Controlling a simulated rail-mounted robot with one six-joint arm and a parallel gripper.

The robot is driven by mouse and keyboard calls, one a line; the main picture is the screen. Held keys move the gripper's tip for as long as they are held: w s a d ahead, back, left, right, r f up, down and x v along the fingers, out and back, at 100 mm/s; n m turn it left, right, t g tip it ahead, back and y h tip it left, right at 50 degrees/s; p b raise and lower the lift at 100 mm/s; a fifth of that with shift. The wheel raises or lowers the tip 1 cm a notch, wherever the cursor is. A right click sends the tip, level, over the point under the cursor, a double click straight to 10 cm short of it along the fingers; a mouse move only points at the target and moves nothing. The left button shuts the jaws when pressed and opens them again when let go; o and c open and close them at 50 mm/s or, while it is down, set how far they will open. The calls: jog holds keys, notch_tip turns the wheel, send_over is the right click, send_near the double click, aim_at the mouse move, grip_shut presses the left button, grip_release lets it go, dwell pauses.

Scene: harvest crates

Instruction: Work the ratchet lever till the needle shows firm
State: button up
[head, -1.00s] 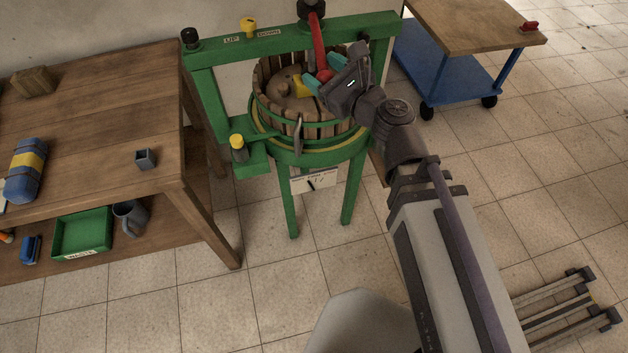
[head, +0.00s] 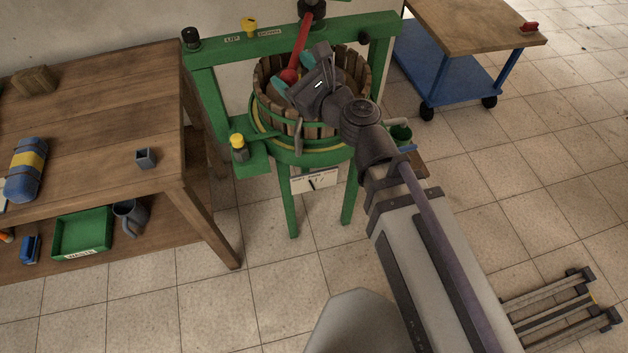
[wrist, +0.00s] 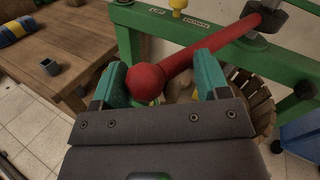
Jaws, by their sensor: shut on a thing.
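The red ratchet lever (head: 302,48) runs from a dark hub on the green press (head: 215,95) down to its round red knob (head: 289,75). My gripper (head: 294,73) is shut on the knob over the slatted basket. In the wrist view the red knob (wrist: 146,82) sits between the teal fingers, nearer the left one. The lever (wrist: 195,54) slants up right to its hub. A white gauge card (head: 322,180) hangs under the basket with a dark needle (head: 311,183). The needle stands near the card's middle; its lettering is too small to read.
A yellow knob (head: 249,26) stands on the press beam between UP and DOWN labels. A wooden bench (head: 100,130) is at left, with a green tray (head: 84,232) below. A blue trolley (head: 455,70) stands at right. The tiled floor in front is mostly clear.

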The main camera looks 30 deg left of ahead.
jog(key=shift+a, duration=0.45)
jog(key=w+d, duration=0.1)
jog(key=d, duration=0.1)
jog(key=w+d, duration=0.1)
jog(key=d, duration=0.1)
jog(key=w+d, duration=0.1)
jog(key=d, duration=0.2)
jog(key=shift+w, duration=0.25)
jog(key=shift+c, duration=1.2)
jog(key=shift+w+d, duration=2.5)
jog(key=shift+c, duration=1.4)
